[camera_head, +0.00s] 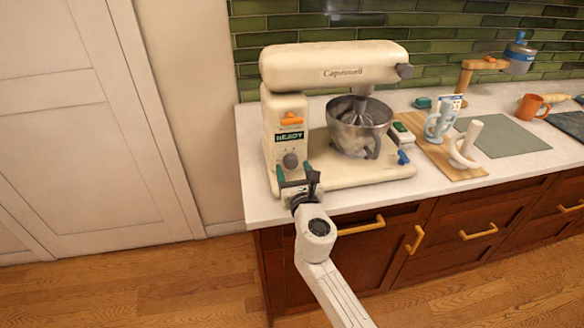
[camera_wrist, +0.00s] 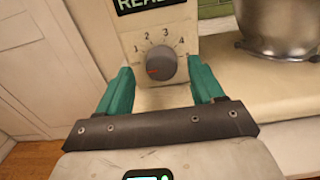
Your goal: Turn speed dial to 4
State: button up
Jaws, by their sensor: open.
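The speed dial (camera_wrist: 162,63) is a round grey knob on the cream stand mixer's (camera_head: 335,62) column, with numbers printed in an arc above it. Its red mark is on the left side, pointing left and slightly down, below the 1. The 4 is at the dial's upper right. The dial also shows in the head view (camera_head: 290,160). My gripper (camera_wrist: 160,78) is open, with one teal finger to each side of the dial. The gaps beside the dial look clear, and neither finger visibly touches it. The dial is not hidden in the wrist view.
A display reading READY (camera_head: 289,137) and an orange lever (camera_head: 291,119) sit above the dial. A metal bowl (camera_head: 358,125) stands right of the column on the mixer base.

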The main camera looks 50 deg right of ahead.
jog(key=shift+x, duration=0.9)
jog(key=c, duration=1)
jog(key=shift+c, duration=0.2)
